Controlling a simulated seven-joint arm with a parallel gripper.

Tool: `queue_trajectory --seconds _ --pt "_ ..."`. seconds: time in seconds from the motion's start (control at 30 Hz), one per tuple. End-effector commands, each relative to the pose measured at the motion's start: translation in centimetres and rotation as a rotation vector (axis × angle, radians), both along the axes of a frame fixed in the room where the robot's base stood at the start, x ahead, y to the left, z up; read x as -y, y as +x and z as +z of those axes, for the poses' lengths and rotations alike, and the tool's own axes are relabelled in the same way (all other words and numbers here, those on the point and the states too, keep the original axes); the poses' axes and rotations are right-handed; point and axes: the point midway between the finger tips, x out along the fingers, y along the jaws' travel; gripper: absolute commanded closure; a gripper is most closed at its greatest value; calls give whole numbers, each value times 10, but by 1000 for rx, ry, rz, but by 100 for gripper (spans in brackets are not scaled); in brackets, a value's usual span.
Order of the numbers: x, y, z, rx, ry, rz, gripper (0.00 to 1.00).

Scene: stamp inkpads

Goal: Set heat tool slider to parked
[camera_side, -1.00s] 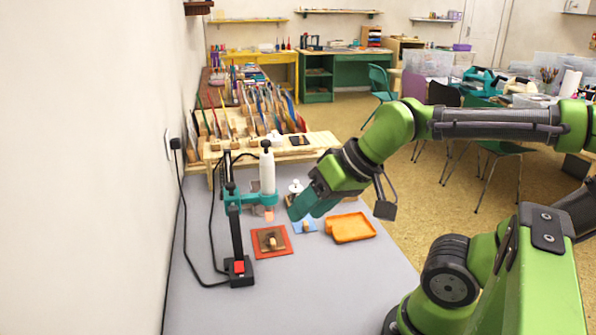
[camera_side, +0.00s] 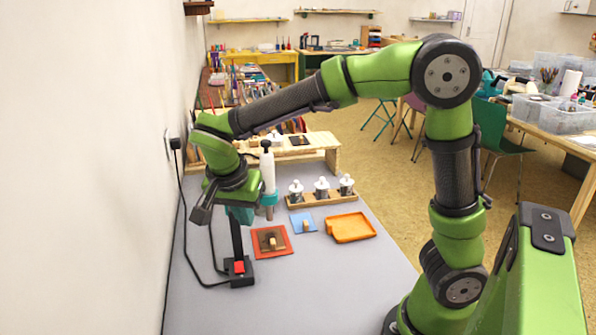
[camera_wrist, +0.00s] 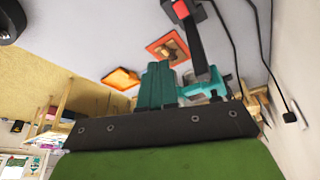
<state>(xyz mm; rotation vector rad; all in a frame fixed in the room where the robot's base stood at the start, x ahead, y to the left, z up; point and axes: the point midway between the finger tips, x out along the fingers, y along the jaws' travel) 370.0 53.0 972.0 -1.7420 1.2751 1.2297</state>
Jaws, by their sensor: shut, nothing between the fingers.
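The heat tool (camera_side: 267,172) is a white cylinder with a black top, upright in a teal collar (camera_side: 269,199). The collar belongs to the slider on a black post (camera_side: 237,240) that rises from a base with a red switch (camera_side: 239,267). My gripper (camera_side: 240,214), with teal fingers, is shut and empty. It points down at the post and hides most of the slider and upper post in the side view. In the wrist view the shut fingers (camera_wrist: 158,72) are left of the post (camera_wrist: 198,45), and teal slider parts show behind them. Contact cannot be told.
A brown stamp on a red mat (camera_side: 284,250), a blue pad (camera_side: 296,228) and an orange tray (camera_side: 365,236) lie on the grey table. Black cables (camera_side: 186,225) run along the left wall.

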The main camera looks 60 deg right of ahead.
Motion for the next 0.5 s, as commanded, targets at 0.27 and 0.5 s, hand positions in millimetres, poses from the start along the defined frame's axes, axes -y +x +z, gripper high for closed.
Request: queue_trajectory --seconds 0.27,0.5 --pt "18 38 25 346 -189 -669 100" --pt "24 35 31 461 -192 -894 100"
